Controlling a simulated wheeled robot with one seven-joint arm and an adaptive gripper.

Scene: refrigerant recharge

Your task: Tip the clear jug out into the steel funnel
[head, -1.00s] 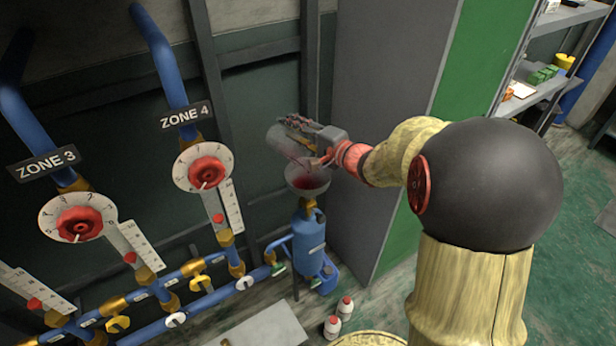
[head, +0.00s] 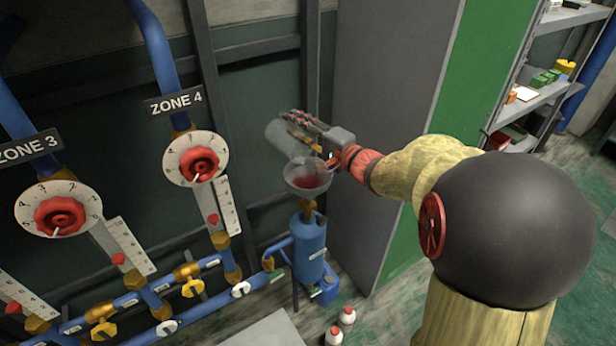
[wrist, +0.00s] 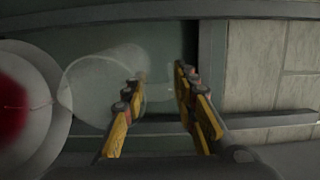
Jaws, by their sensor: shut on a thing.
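The clear jug (head: 281,137) is tilted onto its side above the steel funnel (head: 307,194), its mouth end low and over the funnel. No red shows in the jug. Red liquid lies in the funnel's bowl. My gripper (head: 299,128) is shut on the jug, its fingers along the jug's side. In the wrist view, the jug (wrist: 95,85) shows as a faint clear outline beside and behind the left finger of my gripper (wrist: 158,82). The funnel (wrist: 42,140) with red liquid is at the left edge there.
The funnel stands on a blue tank (head: 309,245) by the pipework. Zone 4 (head: 199,166) and Zone 3 (head: 58,215) dials are to the left. A grey cabinet (head: 380,110) stands close to the right of the funnel. Two small white bottles (head: 346,316) with red caps are on the floor.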

